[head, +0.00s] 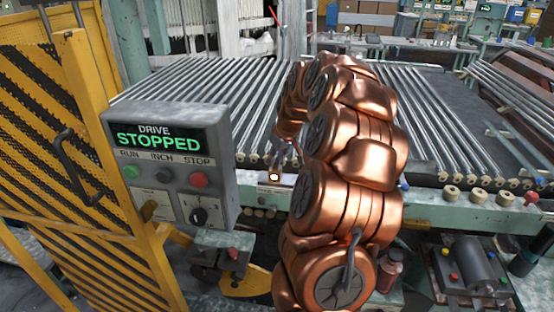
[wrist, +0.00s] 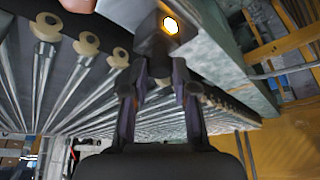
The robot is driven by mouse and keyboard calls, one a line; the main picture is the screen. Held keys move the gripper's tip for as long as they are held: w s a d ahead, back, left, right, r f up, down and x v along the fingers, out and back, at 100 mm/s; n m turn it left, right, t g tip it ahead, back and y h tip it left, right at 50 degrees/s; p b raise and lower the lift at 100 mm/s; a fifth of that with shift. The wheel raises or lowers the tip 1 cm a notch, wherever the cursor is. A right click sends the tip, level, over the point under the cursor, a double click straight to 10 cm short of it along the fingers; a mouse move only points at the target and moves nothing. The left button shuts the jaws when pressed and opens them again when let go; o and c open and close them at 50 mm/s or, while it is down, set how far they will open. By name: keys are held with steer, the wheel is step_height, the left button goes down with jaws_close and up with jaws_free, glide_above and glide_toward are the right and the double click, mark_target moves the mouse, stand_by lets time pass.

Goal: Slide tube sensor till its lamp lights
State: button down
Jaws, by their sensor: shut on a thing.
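The tube sensor shows in the wrist view as a small dark block (wrist: 152,48) at the pale green rail (wrist: 215,45). Its lamp (wrist: 170,25) glows bright white with an orange edge. In the head view the sensor (head: 274,178) sits at the front rail of the roller bed, and its lamp glows there too. My gripper (wrist: 159,85) is shut on the sensor, one finger on each side. In the head view my gripper (head: 284,154) is small and partly hidden by my copper arm.
A grey control box (head: 175,160) at the left reads "DRIVE STOPPED". A yellow guard gate (head: 80,130) stands at far left. Tan rollers (head: 479,196) and a red knob (head: 531,198) line the front rail at right. My arm hides the bed's middle.

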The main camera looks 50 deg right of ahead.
steer(key=c, duration=0.9)
jaws_free()
steer(key=shift+r, duration=0.1)
steer(key=v, duration=1.1)
steer(key=shift+r, duration=0.4)
steer(key=shift+s, duration=0.2)
